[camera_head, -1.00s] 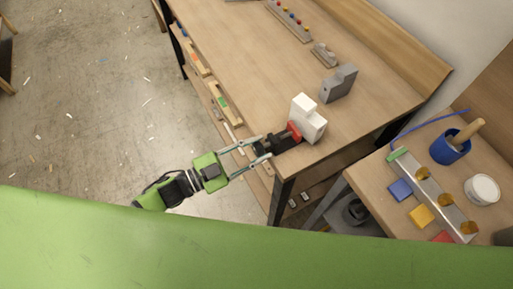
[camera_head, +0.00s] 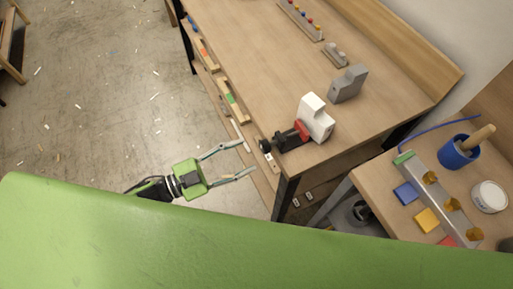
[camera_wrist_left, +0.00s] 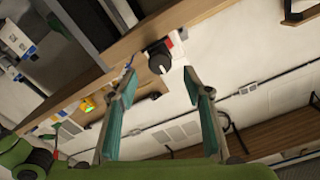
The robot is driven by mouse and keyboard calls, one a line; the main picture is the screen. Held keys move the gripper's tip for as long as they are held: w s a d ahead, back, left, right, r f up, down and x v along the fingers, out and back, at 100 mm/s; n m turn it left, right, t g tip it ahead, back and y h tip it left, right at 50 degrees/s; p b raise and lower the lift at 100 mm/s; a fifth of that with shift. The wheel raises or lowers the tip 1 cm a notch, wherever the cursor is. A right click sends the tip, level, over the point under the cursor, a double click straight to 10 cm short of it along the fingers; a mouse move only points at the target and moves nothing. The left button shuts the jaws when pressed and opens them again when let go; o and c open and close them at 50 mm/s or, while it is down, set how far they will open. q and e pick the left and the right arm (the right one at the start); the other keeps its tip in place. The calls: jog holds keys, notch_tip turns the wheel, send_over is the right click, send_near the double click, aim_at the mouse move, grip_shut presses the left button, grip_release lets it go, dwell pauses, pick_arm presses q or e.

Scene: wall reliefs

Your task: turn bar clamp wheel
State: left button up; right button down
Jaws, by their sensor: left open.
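The bar clamp has a black wheel (camera_head: 265,146) on a dark shaft (camera_head: 291,138) with a red part (camera_head: 302,129). It sits against a white block (camera_head: 316,118) at the near edge of the workbench. My left gripper (camera_head: 247,157) is open and empty, with its fingertips a short way left of the wheel and apart from it. In the left wrist view, the wheel (camera_wrist_left: 160,60) shows just beyond and between the open fingertips (camera_wrist_left: 160,84). My right gripper is not in view.
A grey block (camera_head: 347,85) stands behind the white block on the workbench (camera_head: 262,60). A side table at right holds a blue cup (camera_head: 458,152), a white tub (camera_head: 489,197) and coloured squares. The floor left of my arm is clear of large objects.

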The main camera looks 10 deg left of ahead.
pick_arm(q)
jog(key=v, duration=0.5)
